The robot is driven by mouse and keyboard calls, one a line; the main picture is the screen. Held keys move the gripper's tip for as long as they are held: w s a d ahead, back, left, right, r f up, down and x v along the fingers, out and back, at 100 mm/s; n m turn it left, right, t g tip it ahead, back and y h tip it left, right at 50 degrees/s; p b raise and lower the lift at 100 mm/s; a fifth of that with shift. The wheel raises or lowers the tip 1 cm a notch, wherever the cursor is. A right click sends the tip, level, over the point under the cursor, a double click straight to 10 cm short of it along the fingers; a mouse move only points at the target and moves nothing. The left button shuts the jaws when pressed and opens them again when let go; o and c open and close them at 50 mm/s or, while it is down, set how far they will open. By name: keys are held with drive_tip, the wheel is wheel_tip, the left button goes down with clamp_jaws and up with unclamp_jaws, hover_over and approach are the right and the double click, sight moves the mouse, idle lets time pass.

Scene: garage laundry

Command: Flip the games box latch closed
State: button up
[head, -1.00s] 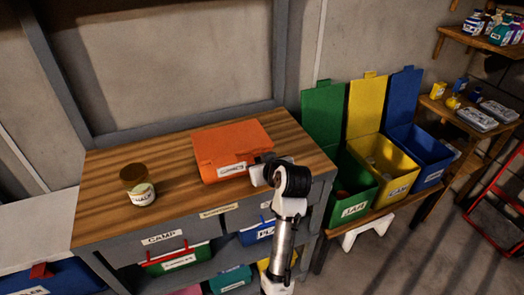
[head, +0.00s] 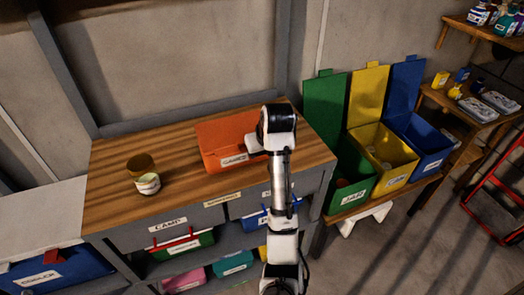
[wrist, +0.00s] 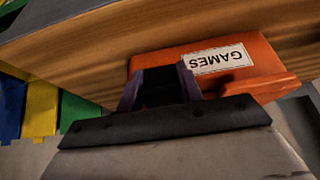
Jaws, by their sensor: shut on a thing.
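The orange games box (head: 215,137) lies on the wooden workbench, its lid down. Its white GAMES label is on the front; in the wrist view the box (wrist: 205,65) shows upside down. My gripper (head: 256,145) is at the box's front face, just right of the label in the head view.
A jar with a white label (head: 147,182) stands on the left of the workbench (head: 110,170). Green, yellow and blue bins (head: 398,180) with raised lids stand to the right. Labelled boxes fill the shelf below.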

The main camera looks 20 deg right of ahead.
idle(0.3)
drive_tip(key=o, duration=1)
drive_tip(key=shift+r, duration=0.1)
drive_tip(key=shift+s+d+r, duration=0.15)
drive_tip(key=shift+s+r, duration=0.05)
drive_tip(key=shift+r, duration=0.55)
drive_tip(key=shift+s+r, duration=0.45)
drive_tip(key=v, duration=1.1)
